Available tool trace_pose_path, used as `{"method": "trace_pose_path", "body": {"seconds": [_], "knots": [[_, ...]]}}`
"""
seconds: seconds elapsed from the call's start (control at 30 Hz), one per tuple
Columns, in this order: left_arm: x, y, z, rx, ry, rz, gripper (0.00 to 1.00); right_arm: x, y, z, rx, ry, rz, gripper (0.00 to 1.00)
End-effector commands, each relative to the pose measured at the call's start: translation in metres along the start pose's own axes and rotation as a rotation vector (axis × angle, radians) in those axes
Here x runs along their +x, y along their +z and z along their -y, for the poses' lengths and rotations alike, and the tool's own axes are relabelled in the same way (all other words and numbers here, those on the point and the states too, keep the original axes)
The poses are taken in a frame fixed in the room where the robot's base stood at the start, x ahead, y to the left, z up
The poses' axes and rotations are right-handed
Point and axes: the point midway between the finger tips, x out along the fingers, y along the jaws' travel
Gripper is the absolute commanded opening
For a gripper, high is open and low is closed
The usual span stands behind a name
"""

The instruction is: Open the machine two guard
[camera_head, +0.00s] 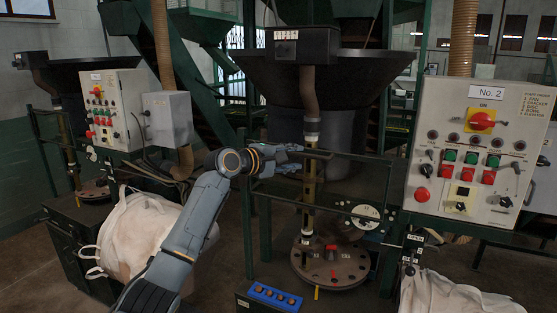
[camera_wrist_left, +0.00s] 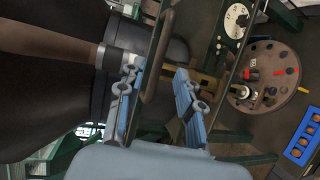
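The machine two guard (camera_head: 248,215) is a dark green bar frame standing in front of the machine under the large black hopper. It appears closed across the front, above the round plate. My left gripper (camera_head: 290,159) is at the guard's upper bar, in front of the machine's vertical pipe. In the left wrist view, the two blue-grey fingers of the left gripper (camera_wrist_left: 155,92) are apart. A dark looped bar, seemingly the guard's handle (camera_wrist_left: 160,62), runs between them; I cannot tell whether they touch it. My right gripper is out of view.
The No. 2 control panel (camera_head: 473,150) stands at the right. White bulk bags (camera_head: 135,235) hang at left and lower right. Another machine stands far left.

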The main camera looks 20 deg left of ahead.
Motion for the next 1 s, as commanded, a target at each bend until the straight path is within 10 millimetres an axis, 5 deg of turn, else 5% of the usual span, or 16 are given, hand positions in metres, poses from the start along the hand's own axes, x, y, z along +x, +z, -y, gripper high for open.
{"method": "trace_pose_path", "body": {"seconds": [0.37, 1.0], "knots": [[-0.056, 0.0, 0.001, 0.001, -0.002, 0.0, 0.36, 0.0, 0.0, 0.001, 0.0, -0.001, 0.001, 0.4], [-0.055, -0.002, 0.011, 0.003, -0.013, -0.005, 0.36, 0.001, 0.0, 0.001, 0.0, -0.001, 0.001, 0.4]]}}
